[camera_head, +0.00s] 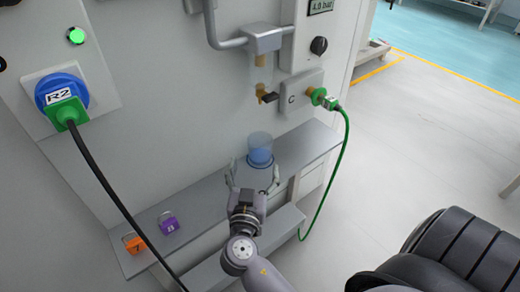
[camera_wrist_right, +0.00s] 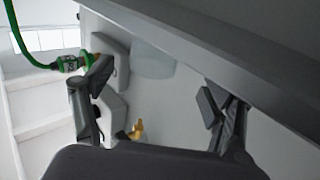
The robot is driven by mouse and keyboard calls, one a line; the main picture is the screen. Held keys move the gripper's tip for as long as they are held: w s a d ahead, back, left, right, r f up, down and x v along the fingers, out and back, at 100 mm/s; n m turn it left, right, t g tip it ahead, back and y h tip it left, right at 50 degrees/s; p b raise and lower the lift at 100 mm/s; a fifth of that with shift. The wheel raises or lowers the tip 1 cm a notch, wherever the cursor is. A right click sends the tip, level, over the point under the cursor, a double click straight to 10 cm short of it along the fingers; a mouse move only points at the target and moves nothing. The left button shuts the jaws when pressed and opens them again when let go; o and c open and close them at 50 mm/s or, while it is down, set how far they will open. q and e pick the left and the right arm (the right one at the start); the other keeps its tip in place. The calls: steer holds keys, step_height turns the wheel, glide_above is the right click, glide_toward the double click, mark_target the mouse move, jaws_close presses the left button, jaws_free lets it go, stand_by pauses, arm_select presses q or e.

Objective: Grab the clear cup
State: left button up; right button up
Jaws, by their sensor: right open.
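The clear cup (camera_head: 260,153) is a see-through, bluish cylinder standing upright on the grey shelf below the filter bowl. It shows faintly in the right wrist view (camera_wrist_right: 152,63), against the shelf edge. My right gripper (camera_head: 253,172) is open, with one finger to each side of the cup's lower part and the palm on the near side. In the right wrist view my two fingers (camera_wrist_right: 155,90) are wide apart with the cup beyond and between them. I cannot tell whether they touch it. My left gripper is not in view.
On the grey shelf (camera_head: 200,210), an orange padlock (camera_head: 135,245) and a purple padlock (camera_head: 168,224) stand left. A filter unit (camera_head: 262,72) hangs above the cup. A green hose (camera_head: 338,165) drops at right; a black cable (camera_head: 100,178) crosses at left.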

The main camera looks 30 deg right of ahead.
mark_target(259, 156)
steer(key=shift+d+p+x, duration=0.2)
steer(key=shift+p+x, duration=0.15)
steer(key=shift+x, duration=2.8)
steer(key=shift+s+f, duration=0.15)
steer(key=c, duration=1.4)
